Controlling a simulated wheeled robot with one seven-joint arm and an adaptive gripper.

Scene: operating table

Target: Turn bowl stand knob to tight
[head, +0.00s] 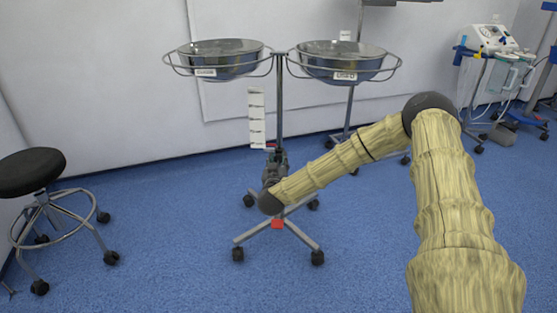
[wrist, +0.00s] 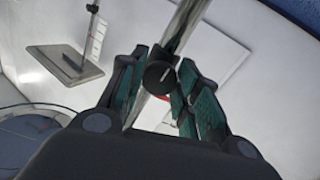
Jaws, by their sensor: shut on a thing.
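The bowl stand (head: 280,105) is a metal pole on a wheeled base, with two wire rings that hold steel bowls. A dark round knob (wrist: 160,76) sits on the pole in the wrist view. My gripper (wrist: 166,70) is shut on the knob, with a green-padded finger on each side of it. In the head view my gripper (head: 276,160) is at the lower part of the pole, below a white label strip (head: 257,118). The knob is hidden there. A bit of red shows beside the pole in the wrist view. The label writing is too small to read.
A black stool (head: 32,173) stands at the left. A second wheeled stand (head: 350,110) is behind the bowl stand, near the wall. Medical equipment on a cart (head: 490,42) stands at the far right. Blue floor is clear between the stool and the bowl stand.

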